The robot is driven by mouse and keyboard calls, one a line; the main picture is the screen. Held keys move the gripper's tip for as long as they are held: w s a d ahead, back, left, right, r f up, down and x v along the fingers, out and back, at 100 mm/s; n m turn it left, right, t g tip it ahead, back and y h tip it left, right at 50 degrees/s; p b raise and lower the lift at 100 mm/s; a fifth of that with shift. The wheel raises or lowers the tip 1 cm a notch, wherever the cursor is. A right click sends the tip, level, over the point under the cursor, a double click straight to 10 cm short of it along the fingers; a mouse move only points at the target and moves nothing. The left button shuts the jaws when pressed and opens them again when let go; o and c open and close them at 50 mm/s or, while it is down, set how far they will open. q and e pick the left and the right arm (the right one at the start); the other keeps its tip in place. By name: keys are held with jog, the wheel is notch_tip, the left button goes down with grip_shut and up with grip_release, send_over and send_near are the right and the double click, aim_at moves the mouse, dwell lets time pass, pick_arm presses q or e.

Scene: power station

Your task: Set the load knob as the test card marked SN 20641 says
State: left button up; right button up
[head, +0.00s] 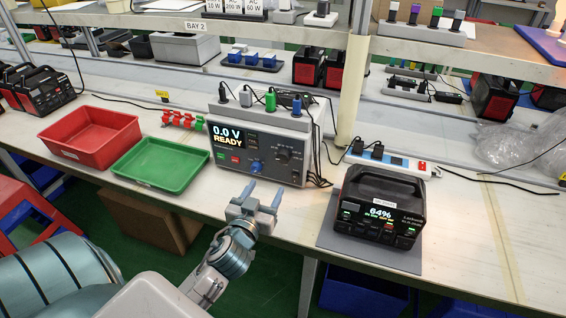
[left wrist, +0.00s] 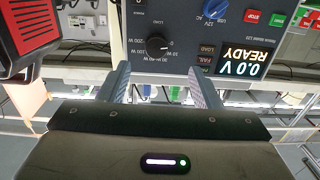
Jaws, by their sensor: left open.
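The tester (head: 262,140) stands on the bench with its display reading 0.0 V READY. Its black load knob (head: 283,155) is on the right of the front panel. In the left wrist view, the knob (left wrist: 157,45) is upside down with watt marks around it; I cannot surely read its setting. My left gripper (head: 264,190) is open and empty, in front of and below the panel. In the left wrist view its fingers (left wrist: 161,75) lie either side of the knob's line, apart from it. No card readable as SN 20641 shows. My right gripper is not in view.
A blue selector knob (head: 256,167) is left of the load knob. A black power station (head: 378,207) showing 64% sits on a grey mat to the right. A green tray (head: 162,163) and red bin (head: 90,137) stand left. Cables hang at the tester's right side.

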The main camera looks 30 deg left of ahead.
aim_at(282, 160)
pick_arm(q)
jog(key=shift+t+h, duration=0.3)
jog(key=p+x, duration=0.1)
jog(key=x, duration=0.2)
jog(key=p+x, duration=0.1)
jog(key=x, duration=0.2)
jog(key=p+x, duration=0.1)
jog(key=x, duration=0.3)
jog(key=shift+r, duration=0.4)
jog(key=shift+w+a+f, duration=0.1)
jog(key=shift+w, duration=0.5)
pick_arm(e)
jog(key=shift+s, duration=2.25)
pick_arm(q)
jog(key=c, duration=1)
